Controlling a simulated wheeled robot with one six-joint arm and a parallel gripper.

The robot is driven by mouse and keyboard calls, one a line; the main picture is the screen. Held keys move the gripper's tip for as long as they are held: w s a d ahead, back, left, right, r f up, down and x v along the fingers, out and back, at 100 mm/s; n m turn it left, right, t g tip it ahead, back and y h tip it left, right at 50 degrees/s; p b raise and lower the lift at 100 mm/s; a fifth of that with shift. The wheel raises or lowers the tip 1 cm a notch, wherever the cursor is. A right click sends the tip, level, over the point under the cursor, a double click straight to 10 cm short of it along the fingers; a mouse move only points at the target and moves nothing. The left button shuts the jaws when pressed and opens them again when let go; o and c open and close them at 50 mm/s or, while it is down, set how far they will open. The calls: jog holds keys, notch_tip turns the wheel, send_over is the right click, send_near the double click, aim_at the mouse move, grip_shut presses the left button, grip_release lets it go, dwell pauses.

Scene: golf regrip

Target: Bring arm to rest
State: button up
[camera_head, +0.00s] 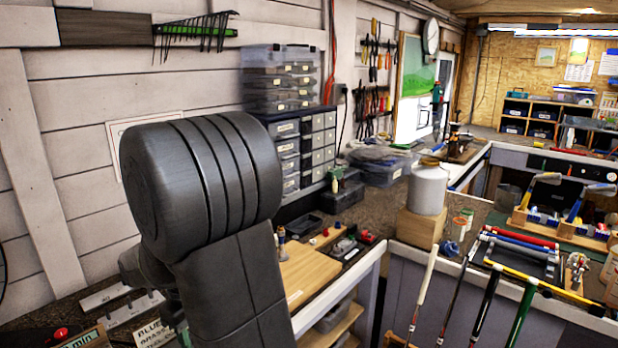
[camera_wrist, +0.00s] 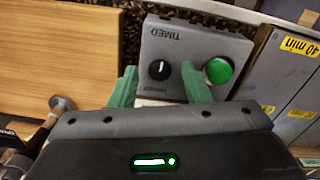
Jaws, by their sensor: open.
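In the wrist view, my gripper (camera_wrist: 160,68) has two green fingers standing apart, with no object held between them. Beyond the fingers is a grey control box (camera_wrist: 198,45) marked TIMED, upside down in this view. It has a black knob (camera_wrist: 159,70) and a lit-looking green button (camera_wrist: 218,71). I cannot tell whether the fingers touch the box. In the head view, my arm (camera_head: 215,200) fills the left middle and hides part of the bench; my gripper is not visible there.
A wooden board (camera_wrist: 60,45) lies left of the box. Grey panels with yellow labels (camera_wrist: 300,45) are at right. In the head view, a white canister (camera_head: 428,190) stands on a wooden block, drawers (camera_head: 305,150) stand by the wall, and several golf clubs (camera_head: 483,305) lean at the right bench.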

jog(key=n, duration=0.7)
dwell(0.4)
jog(key=shift+d, duration=0.1)
